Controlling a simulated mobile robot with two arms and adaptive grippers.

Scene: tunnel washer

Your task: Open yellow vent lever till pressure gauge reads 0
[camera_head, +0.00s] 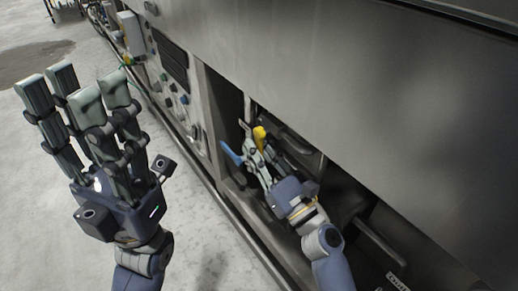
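The yellow vent lever (260,136) shows inside the open recess of the machine, at the fingers of my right gripper. My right gripper (257,150) reaches into the recess, with its fingertips at the yellow lever. I cannot tell whether the fingers are closed on it or only beside it. My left gripper (80,88) is raised at the left over the floor, its fingers spread and empty. No pressure gauge can be made out in this view.
A blue lever (232,154) is just left of my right gripper in the recess. The recess has metal edges and pipes around my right arm. A control panel with knobs (183,99) is on the machine face. Grey floor (198,228) is free at the left.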

